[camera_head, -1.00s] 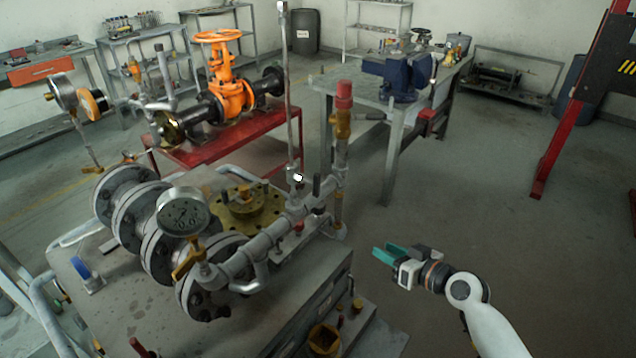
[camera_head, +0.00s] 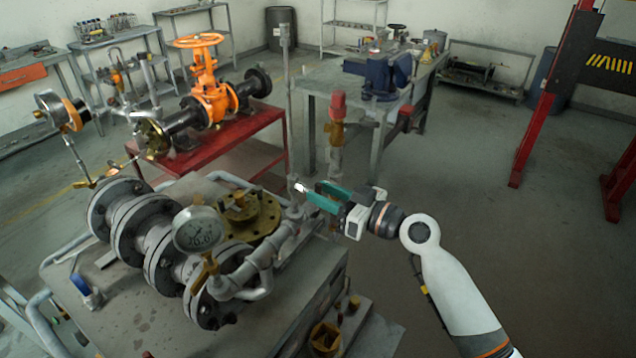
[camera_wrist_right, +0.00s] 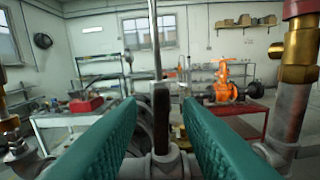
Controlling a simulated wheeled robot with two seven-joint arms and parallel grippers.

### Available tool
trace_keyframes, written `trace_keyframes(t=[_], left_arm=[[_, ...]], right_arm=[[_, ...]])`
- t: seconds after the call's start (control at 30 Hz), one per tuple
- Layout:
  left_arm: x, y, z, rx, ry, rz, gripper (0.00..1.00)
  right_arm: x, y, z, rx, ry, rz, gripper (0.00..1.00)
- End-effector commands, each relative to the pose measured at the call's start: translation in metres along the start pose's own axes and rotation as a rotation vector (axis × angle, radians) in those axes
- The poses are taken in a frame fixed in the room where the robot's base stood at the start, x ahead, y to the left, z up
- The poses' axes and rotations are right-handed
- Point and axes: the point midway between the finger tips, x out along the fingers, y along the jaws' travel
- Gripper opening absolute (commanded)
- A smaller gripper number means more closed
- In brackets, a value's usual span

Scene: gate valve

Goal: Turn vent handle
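My right gripper (camera_head: 314,191) is open, its two teal fingers apart, beside the vent pipework of the valve assembly. In the right wrist view a dark upright handle (camera_wrist_right: 160,118) stands on a grey pipe fitting (camera_wrist_right: 164,163), in the gap between the teal fingers. Clear space shows on both sides of it, so it is not gripped. I cannot tell how deep it is between the fingers. In the head view the fingers largely hide the handle. A tall thin vertical pipe (camera_head: 286,105) rises just left of the fingertips. My left gripper is not in view.
A red-capped brass valve (camera_head: 337,115) stands close behind the right gripper. A pressure gauge (camera_head: 198,229) and flanged pipes (camera_head: 150,235) lie to the left. An orange gate valve (camera_head: 213,95) sits on a red stand further back. Floor to the right is open.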

Motion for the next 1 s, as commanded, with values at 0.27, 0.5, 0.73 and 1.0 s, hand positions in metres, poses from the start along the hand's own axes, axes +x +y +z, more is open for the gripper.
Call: trace_keyframes(t=[0.27,0.5,0.73,1.0], left_arm=[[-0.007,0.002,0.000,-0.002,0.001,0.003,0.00],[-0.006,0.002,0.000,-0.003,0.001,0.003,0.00],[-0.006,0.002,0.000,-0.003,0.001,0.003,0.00],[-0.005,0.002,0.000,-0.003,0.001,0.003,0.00]], right_arm=[[0.019,0.000,0.000,0.000,0.000,-0.001,0.32],[0.019,0.000,-0.001,0.000,0.000,-0.001,0.30],[0.018,0.000,-0.001,0.000,0.000,-0.001,0.00],[0.018,-0.001,-0.001,0.018,0.000,-0.001,0.00]])
